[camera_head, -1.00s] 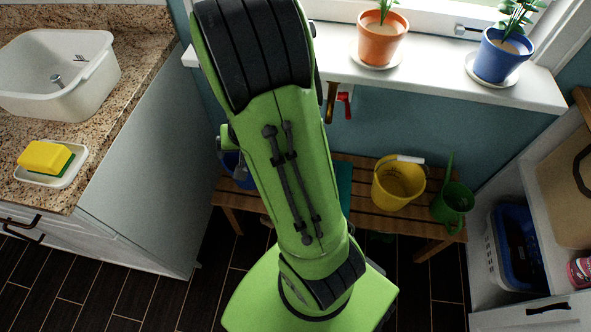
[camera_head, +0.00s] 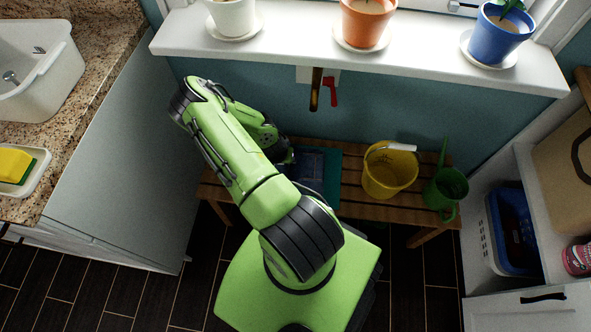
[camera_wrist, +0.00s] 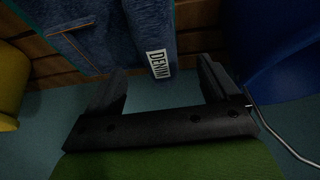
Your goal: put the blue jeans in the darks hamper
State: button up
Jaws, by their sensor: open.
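The blue jeans (camera_head: 309,163) lie folded on a teal mat on the wooden bench, partly behind my arm in the head view. In the wrist view, the jeans (camera_wrist: 110,35) fill the top middle, with a white "DENIM" label at their edge. My gripper (camera_wrist: 160,72) is open and empty, its two fingers on either side of the labelled edge in the picture. I cannot tell whether they touch the cloth. I cannot identify the darks hamper; a grey-and-blue basket (camera_head: 515,230) stands in the right-hand cabinet.
On the bench stand a yellow bucket (camera_head: 389,170) and a green watering can (camera_head: 446,187). A blue container with a wire handle (camera_wrist: 280,50) is close right of my gripper. Potted plants line the sill (camera_head: 430,65).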

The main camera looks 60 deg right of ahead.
aim_at(300, 166)
jog(key=b+x, duration=0.2)
jog(key=x, duration=0.4)
jog(key=shift+d, duration=0.15)
jog(key=shift+f+b, duration=0.25)
jog(key=shift+b, duration=0.3)
grip_shut()
dwell(0.5)
